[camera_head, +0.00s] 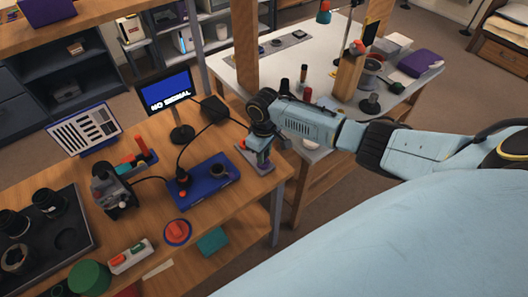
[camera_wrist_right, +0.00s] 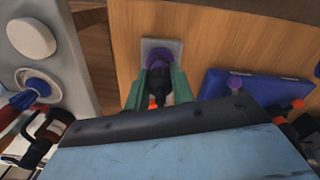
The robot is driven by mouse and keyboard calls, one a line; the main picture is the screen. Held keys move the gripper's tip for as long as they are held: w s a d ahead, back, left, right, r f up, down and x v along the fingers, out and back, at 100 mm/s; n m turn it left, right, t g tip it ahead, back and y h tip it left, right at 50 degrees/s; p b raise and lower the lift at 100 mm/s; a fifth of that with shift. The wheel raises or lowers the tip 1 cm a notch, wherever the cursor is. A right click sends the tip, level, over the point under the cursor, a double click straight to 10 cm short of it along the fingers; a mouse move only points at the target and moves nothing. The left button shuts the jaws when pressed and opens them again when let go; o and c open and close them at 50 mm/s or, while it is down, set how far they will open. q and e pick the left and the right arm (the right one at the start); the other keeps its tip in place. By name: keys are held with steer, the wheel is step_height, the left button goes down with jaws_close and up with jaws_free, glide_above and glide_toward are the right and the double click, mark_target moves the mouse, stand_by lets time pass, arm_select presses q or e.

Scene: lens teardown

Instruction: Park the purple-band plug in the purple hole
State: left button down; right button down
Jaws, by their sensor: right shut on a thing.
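My right gripper (camera_wrist_right: 161,84) has its green fingers closed around a dark plug (camera_wrist_right: 159,75). The gripper also shows in the head view (camera_head: 262,163), low at the right edge of the wooden workbench. The plug's tip points at a purple ring (camera_wrist_right: 172,45) on a small grey plate (camera_wrist_right: 148,43). The plug covers most of the ring's middle, so I cannot tell whether it is inside the hole or just above it. The plug's own band is not clearly distinguishable from the ring. My left gripper is out of view.
A blue board (camera_head: 209,186) with cables and a dark ring part lies left of my right gripper. A monitor (camera_head: 167,92) stands behind. A red round button (camera_head: 177,232) and a teal block (camera_head: 212,241) are nearer the front. A white table (camera_head: 225,66) stands beyond a gap.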

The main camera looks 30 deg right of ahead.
steer(key=shift+f, duration=0.45)
stand_by(0.6)
steer(key=c, duration=1.1)
jaws_free()
step_height(320, 180, up, 13)
steer(key=shift+r+p, duration=0.2)
steer(key=shift+p, duration=0.6)
